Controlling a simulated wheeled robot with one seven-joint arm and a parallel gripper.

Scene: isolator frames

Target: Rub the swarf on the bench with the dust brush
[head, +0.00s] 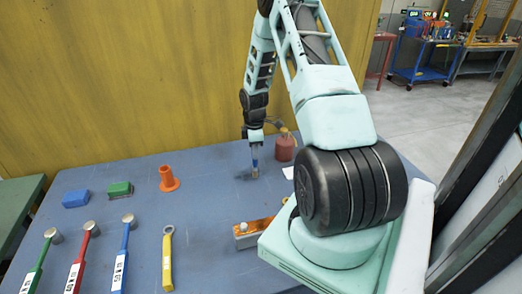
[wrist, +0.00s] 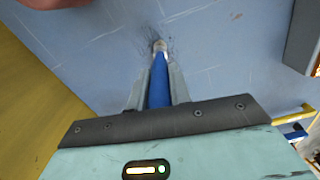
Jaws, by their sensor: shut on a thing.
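My gripper (head: 255,150) reaches down to the far middle of the bench (head: 205,215). In the wrist view my gripper (wrist: 158,95) is shut on the blue handle of the dust brush (wrist: 158,80). The brush's pale tip points away from the jaws and appears at or very near the bench top. The swarf (wrist: 148,46) shows as thin dark curls around the tip. In the head view the swarf (head: 243,176) is a small dark patch beneath the brush (head: 255,164). Exact contact is hard to tell.
A red container (head: 284,149) stands just right of my gripper. An orange and grey tool (head: 250,232) lies nearer. A yellow wall (head: 130,80) stands behind.

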